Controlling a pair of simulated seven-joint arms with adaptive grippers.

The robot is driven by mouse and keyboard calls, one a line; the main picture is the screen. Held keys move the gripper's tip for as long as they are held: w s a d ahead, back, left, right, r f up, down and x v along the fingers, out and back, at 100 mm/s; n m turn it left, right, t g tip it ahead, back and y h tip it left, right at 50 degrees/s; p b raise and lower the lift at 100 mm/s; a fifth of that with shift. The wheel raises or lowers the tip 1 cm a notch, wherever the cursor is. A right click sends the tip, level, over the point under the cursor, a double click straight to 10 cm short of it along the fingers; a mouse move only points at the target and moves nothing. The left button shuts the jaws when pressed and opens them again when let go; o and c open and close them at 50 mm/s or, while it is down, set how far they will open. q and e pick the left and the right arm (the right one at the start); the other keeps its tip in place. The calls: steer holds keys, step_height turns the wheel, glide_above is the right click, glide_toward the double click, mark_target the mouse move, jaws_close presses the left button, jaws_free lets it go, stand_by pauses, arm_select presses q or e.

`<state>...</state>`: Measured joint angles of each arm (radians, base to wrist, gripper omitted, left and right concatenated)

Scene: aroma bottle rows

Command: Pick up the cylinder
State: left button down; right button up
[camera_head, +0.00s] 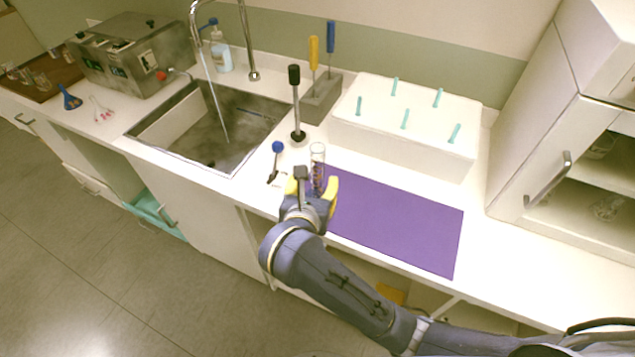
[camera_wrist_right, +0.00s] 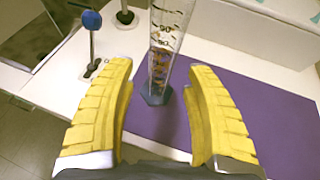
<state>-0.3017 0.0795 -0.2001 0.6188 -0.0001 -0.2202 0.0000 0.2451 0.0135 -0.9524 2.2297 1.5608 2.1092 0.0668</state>
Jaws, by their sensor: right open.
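The cylinder (camera_head: 317,163) is a clear glass measuring cylinder with graduation marks. It stands upright at the left end of the purple mat (camera_head: 400,222). In the right wrist view the cylinder (camera_wrist_right: 163,50) stands on a dark base, just beyond and between the two yellow fingers. My right gripper (camera_head: 315,187) is open, in front of the cylinder, with its fingers spread to either side; the right wrist view also shows the gripper (camera_wrist_right: 160,85) empty. The gripper partly hides the cylinder's lower part in the head view. My left gripper is not in view.
A small stand with a blue knob (camera_head: 277,148) is close left of the cylinder. A black-topped rod (camera_head: 296,110) stands behind it. A white box with teal pegs (camera_head: 400,140) is behind the mat. The sink (camera_head: 210,130) lies left. The mat's right part is clear.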

mark_target(317, 180)
steer(key=shift+x, duration=2.1)
jaws_close()
steer(key=shift+r, duration=0.1)
